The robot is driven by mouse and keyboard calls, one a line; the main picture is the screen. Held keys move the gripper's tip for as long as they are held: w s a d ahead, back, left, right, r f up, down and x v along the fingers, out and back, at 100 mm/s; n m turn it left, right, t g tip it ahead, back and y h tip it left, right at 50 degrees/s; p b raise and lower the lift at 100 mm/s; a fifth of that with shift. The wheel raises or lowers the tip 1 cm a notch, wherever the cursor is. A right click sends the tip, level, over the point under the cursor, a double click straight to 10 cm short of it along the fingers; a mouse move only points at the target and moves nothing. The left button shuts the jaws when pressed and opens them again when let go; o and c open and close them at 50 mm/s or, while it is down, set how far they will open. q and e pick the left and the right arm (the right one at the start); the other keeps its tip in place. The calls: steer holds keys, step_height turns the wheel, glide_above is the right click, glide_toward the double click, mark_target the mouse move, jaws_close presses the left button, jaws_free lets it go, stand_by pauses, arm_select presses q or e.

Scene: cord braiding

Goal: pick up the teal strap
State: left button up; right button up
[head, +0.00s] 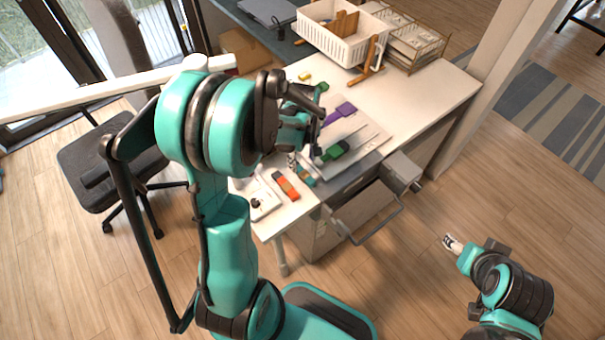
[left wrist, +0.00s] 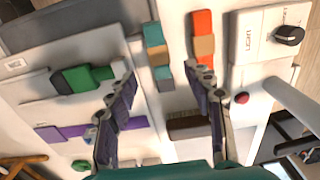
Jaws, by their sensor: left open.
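The teal strap (left wrist: 155,38), with a tan band across it, lies on the desktop between the green and orange straps. It also shows in the head view (head: 305,175), partly behind my left gripper. My left gripper (left wrist: 165,82) is open above the desk. In the left wrist view its fingertips stand on either side of the strap's near end, and nothing is held between them. In the head view the left gripper (head: 306,155) is partly hidden by its own arm. My right gripper (head: 453,243) is over the floor at the lower right, too small to read its fingers.
The green strap (left wrist: 75,80) and purple strap (left wrist: 65,131) lie left of the teal one, the orange strap (left wrist: 203,35) right of it. A white box with a black knob (left wrist: 265,35) is farther right. An open drawer (head: 365,215) juts from the desk. A white basket (head: 325,38) stands behind.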

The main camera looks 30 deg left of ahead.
mark_target(302, 172)
arm_select(q)
steer(key=f+b, duration=0.1)
steer(key=f, duration=0.2)
steer(key=f+b, duration=0.2)
steer(key=f, duration=0.1)
steer(key=shift+w+a+f, duration=0.1)
steer(key=shift+a+f, duration=0.1)
steer(key=shift+f, duration=0.1)
steer(key=shift+r, duration=0.1)
steer(key=shift+c, duration=0.9)
jaws_close()
